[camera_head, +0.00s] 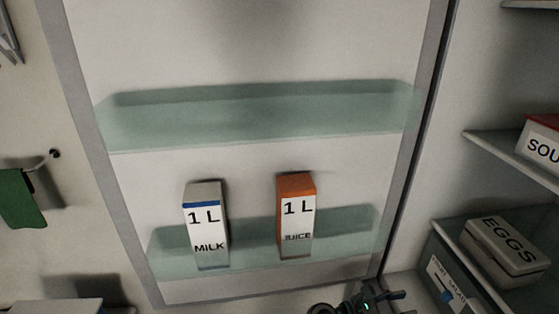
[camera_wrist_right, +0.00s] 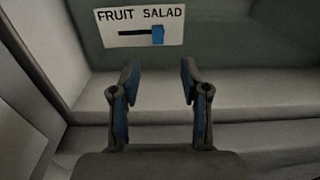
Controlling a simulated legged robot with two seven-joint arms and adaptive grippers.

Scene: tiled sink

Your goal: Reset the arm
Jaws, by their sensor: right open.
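My right gripper (camera_wrist_right: 158,85) is open and empty in the right wrist view. Its two dark fingers with blue pads stand apart, below a container labelled FRUIT SALAD (camera_wrist_right: 140,22). In the head view a dark part of my right arm shows at the bottom edge, in front of the lower right of the open fridge door (camera_head: 270,180). The fingers cannot be made out clearly there. My left gripper is not in view.
A milk carton (camera_head: 207,228) and a juice carton (camera_head: 296,218) stand in the door's lower shelf. The upper door shelf (camera_head: 260,118) is empty. At right, the fridge shelves hold an EGGS box (camera_head: 508,250), a SOUP box (camera_head: 541,146) and the fruit salad container (camera_head: 447,287). A green cloth (camera_head: 22,203) hangs at left.

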